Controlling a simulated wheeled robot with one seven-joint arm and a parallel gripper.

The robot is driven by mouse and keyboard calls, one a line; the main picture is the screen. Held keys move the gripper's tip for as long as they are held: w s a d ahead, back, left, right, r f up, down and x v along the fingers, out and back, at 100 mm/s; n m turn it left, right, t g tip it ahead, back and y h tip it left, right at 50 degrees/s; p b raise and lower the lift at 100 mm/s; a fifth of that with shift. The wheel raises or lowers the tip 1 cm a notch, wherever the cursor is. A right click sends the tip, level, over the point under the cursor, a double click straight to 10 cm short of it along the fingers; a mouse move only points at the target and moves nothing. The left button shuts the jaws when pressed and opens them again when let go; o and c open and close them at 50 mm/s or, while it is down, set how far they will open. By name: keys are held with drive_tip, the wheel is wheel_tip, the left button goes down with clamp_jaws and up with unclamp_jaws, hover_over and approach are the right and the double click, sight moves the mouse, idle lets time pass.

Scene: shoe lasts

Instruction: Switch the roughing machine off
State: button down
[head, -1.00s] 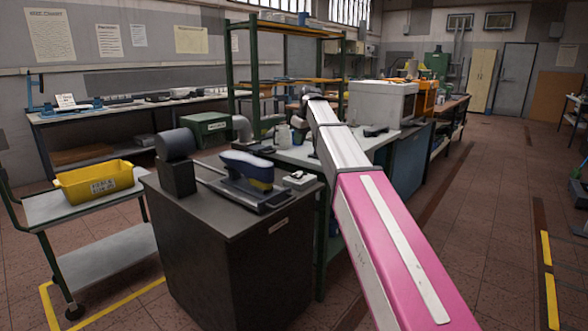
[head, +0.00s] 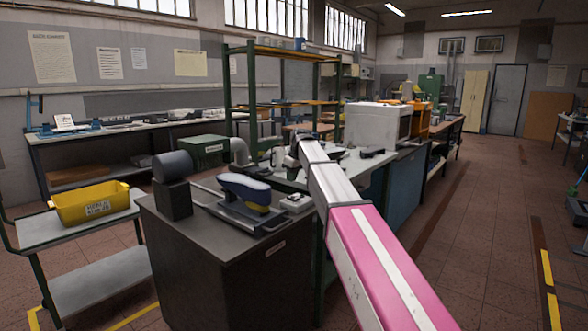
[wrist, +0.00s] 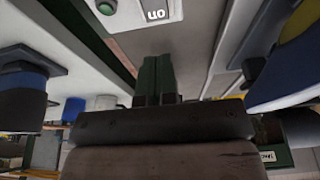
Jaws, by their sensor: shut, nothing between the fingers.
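The dark cabinet (head: 255,285), which I take for the roughing machine, stands in the left centre of the head view. A dark drum on a post (head: 173,183) and a blue-and-yellow shoe-shaped piece (head: 245,190) are on its top. A small pale switch box (head: 297,203) sits at its right edge. In the wrist view a pale plate at the top bears a green round button (wrist: 106,7) and an upside-down label reading "on" (wrist: 155,12). My gripper (wrist: 157,60) is shut and empty, its green fingers together below the plate, apart from the button in the picture. The fingers cannot be made out in the head view.
A trolley (head: 100,275) with a yellow bin (head: 95,204) stands to the left. Behind the cabinet are a bench with a white machine (head: 375,124) and a green shelf rack (head: 228,95). The floor on the right (head: 480,230) is clear.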

sight(290, 196)
drive_tip(key=shift+s+d+x, duration=0.1)
drive_tip(key=shift+d+x, duration=0.05)
drive_tip(key=shift+x, duration=0.85)
drive_tip(key=shift+s+d+x, duration=0.1)
drive_tip(key=shift+d+x, duration=0.05)
drive_tip(key=shift+x, duration=0.9)
drive_tip(key=shift+s+d+x, duration=0.15)
drive_tip(key=shift+x, duration=0.85)
drive_tip(key=shift+f, duration=0.15)
drive_tip(key=shift+w+a+f+h, duration=0.15)
drive_tip(key=shift+f+h, duration=0.05)
drive_tip(key=shift+h, duration=0.1)
drive_tip(key=shift+f+g, duration=0.1)
drive_tip(key=shift+g, duration=0.2)
drive_tip(key=shift+s, duration=0.25)
drive_tip(key=shift+s+d+r, duration=0.15)
drive_tip(key=shift+d, duration=0.2)
drive_tip(key=shift+s+d+r, duration=0.15)
drive_tip(key=shift+s+d, duration=0.05)
drive_tip(key=shift+d, duration=0.15)
drive_tip(key=v, duration=0.3)
drive_tip(key=shift+w+a+r, duration=0.1)
drive_tip(key=shift+r, duration=0.35)
drive_tip(key=s+d+r, duration=0.3)
drive_tip(key=r, duration=0.6)
drive_tip(key=shift+d, duration=0.4)
